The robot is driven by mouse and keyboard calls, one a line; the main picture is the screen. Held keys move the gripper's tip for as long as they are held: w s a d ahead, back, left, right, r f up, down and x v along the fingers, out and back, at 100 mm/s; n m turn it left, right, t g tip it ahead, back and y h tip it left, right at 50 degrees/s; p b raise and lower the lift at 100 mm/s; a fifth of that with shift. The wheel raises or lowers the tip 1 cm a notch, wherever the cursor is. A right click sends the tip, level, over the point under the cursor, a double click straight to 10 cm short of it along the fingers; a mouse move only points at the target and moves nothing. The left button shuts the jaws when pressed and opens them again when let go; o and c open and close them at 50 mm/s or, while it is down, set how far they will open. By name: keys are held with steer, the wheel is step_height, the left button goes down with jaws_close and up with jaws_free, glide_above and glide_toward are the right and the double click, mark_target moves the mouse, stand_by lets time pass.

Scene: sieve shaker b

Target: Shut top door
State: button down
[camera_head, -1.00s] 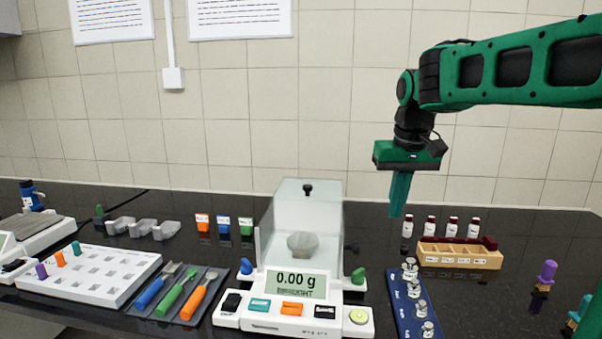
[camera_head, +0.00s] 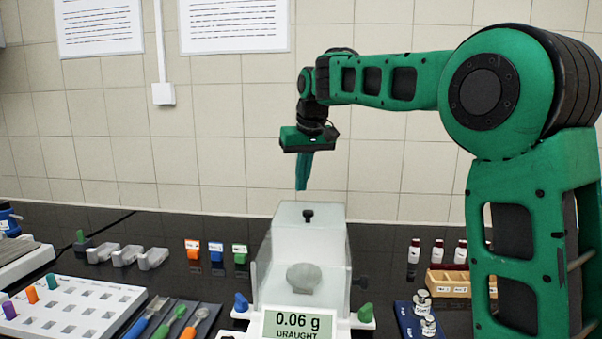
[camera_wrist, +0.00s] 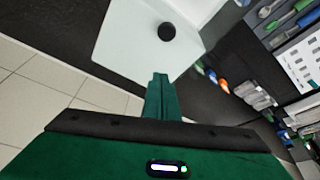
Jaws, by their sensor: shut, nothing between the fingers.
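The balance has a clear draught shield (camera_head: 266,258) with a pan (camera_head: 304,277) inside. The top door (camera_head: 292,212) carries a black knob (camera_head: 308,215). The display (camera_head: 297,324) reads 0.06 g with the word DRAUGHT. My gripper (camera_head: 302,187) is shut and empty, pointing down above and behind the knob in the head view. In the wrist view, the gripper (camera_wrist: 160,78) shows its closed fingers near the pale top door (camera_wrist: 125,45), with the knob (camera_wrist: 166,31) beyond the fingertips. I see no clear contact. How far the top door is open is hard to tell.
Small bottles (camera_head: 437,252) and a wooden rack (camera_head: 449,284) stand right, partly behind my arm. Orange, blue and green blocks (camera_head: 216,250) stand left. The tiled wall (camera_head: 220,140) is behind.

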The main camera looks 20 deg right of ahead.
mark_target(301, 213)
steer(key=x, duration=0.3)
steer(key=shift+f, duration=0.25)
steer(key=s, duration=0.2)
steer(key=shift+s+d+f, duration=0.15)
steer(key=shift+s+f, duration=0.15)
steer(key=shift+f, duration=0.1)
steer(key=shift+s+f, duration=0.2)
steer(key=shift+s, duration=0.35)
steer(key=s+a, duration=0.3)
steer(key=s, duration=0.4)
steer(key=s+a, duration=0.3)
steer(key=s, duration=0.5)
steer(key=shift+s+a, duration=0.2)
steer(key=shift+s, duration=0.05)
steer(key=shift+s, duration=0.1)
